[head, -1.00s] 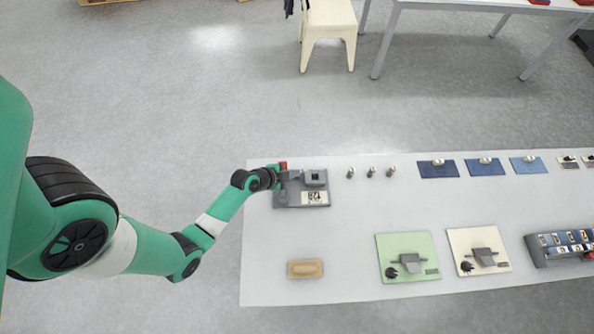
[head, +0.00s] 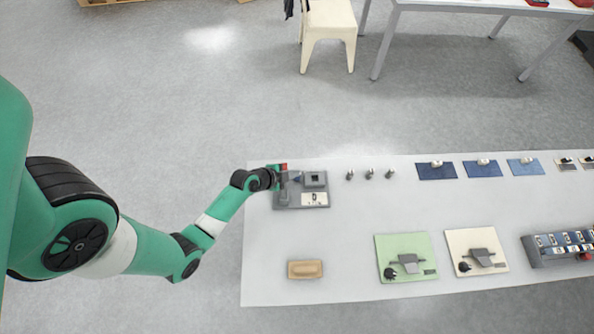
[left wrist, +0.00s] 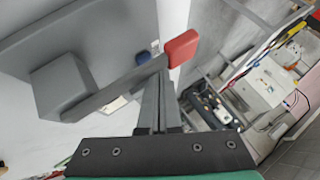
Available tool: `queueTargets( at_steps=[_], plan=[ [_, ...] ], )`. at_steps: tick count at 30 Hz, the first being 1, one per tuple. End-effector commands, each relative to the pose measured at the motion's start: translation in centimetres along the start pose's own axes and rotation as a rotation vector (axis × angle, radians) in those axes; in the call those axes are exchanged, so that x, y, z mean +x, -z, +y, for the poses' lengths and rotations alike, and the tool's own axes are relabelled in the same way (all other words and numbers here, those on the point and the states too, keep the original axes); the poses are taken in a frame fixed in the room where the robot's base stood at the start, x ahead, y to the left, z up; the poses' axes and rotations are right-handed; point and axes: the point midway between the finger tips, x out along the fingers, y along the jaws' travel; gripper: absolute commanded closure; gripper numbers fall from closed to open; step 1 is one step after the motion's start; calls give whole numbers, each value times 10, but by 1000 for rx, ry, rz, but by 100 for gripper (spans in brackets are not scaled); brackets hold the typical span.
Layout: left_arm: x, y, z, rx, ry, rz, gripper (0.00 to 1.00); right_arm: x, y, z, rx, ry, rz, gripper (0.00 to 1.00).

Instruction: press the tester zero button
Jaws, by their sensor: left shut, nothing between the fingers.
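The grey tester (head: 286,203) sits at the left end of the white table, with a white display (head: 314,199) on its front right. The display shows a large character like a 0, with smaller marks below. My left gripper (head: 285,179) is over the tester's left part. In the left wrist view, its fingers (left wrist: 155,97) are shut with nothing between them. A blue round button (left wrist: 142,57) shows just past the fingertips; I cannot tell whether they touch it. A grey lever with a red end (left wrist: 182,48) crosses there and hides part of the tester. My right gripper is not in view.
Several small metal pieces (head: 370,174) stand right of the tester. A tan block (head: 305,269) lies near the front edge. Green (head: 405,242) and cream (head: 465,238) boards with grey fixtures are further right, blue mats (head: 437,173) behind. The table between is clear.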

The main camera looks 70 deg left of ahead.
Motion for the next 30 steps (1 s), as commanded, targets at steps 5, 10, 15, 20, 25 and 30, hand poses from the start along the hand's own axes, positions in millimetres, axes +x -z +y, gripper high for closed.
queueTargets(
  at_steps=[5, 10, 15, 20, 25, 30],
  plan=[
    [0, 0, 0, 0, 0, 0, 100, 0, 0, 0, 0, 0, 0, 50],
    [-3, 2, -2, 0, 1, 1, 100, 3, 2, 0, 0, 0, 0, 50],
    [-15, 11, -11, 0, 1, 1, 100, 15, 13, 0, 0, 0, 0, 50],
    [-26, 19, -19, 0, 0, 1, 100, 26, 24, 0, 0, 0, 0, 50],
    [-36, 26, -26, 0, 0, 1, 100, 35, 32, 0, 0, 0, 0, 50],
    [-35, 26, -25, 0, 0, 1, 100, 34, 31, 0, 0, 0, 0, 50]
  ],
)
